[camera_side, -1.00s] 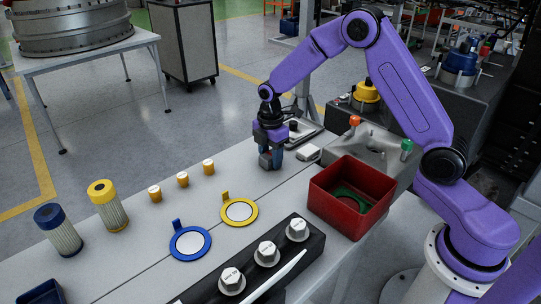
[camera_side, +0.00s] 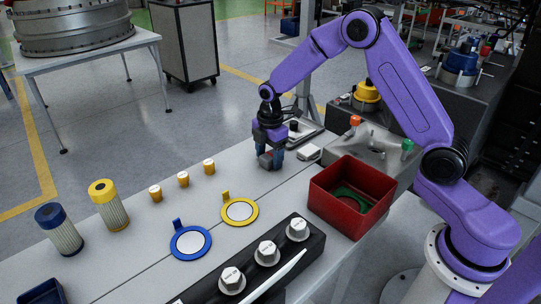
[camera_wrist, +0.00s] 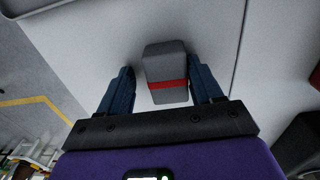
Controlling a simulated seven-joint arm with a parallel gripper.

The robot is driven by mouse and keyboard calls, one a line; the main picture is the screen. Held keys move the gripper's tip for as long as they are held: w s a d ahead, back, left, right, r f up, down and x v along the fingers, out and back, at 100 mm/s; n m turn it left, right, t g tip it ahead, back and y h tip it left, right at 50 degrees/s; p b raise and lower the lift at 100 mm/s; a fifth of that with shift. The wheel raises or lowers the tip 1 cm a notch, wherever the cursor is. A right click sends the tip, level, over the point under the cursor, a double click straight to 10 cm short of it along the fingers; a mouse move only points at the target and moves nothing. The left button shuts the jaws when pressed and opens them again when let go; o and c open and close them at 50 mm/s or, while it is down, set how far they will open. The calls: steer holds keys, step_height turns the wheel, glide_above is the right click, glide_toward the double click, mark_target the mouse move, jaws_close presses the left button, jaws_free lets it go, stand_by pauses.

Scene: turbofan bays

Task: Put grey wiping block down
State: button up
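The grey wiping block (camera_wrist: 166,72) has a red band around it and stands between my fingers in the wrist view. In the side view the block (camera_side: 265,160) is low at the bench surface and appears to rest on it. My gripper (camera_wrist: 162,88) is open around the block. A gap shows between the left finger and the block; the right finger is very close to it, and I cannot tell if they touch. In the side view my gripper (camera_side: 271,156) points down at the bench, and its fingers partly hide the block.
A small whitish block (camera_side: 308,153) and a grey tray (camera_side: 302,133) lie just right of and behind my gripper. A red bin (camera_side: 350,212) stands to the front right. Yellow (camera_side: 239,211) and blue (camera_side: 190,243) rings lie at front left.

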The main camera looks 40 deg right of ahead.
mark_target(271, 155)
steer(key=shift+s+a+f, duration=0.1)
steer(key=shift+s+f, duration=0.45)
step_height(271, 155, up, 13)
steer(key=s+a+r+m, duration=0.1)
steer(key=s+a, duration=0.2)
steer(key=s, duration=0.6)
steer(key=s+a+r+m, duration=0.1)
steer(key=s+a+m, duration=0.15)
steer(key=s, duration=0.65)
steer(key=s+d+f+m, duration=0.1)
steer(key=s+d, duration=0.1)
steer(key=s, duration=0.6)
steer(key=s+d+f+m, duration=0.1)
steer(key=s+d, duration=0.1)
steer(key=s, duration=0.7)
steer(key=shift+s+d, duration=0.2)
steer(key=shift+r, duration=0.1)
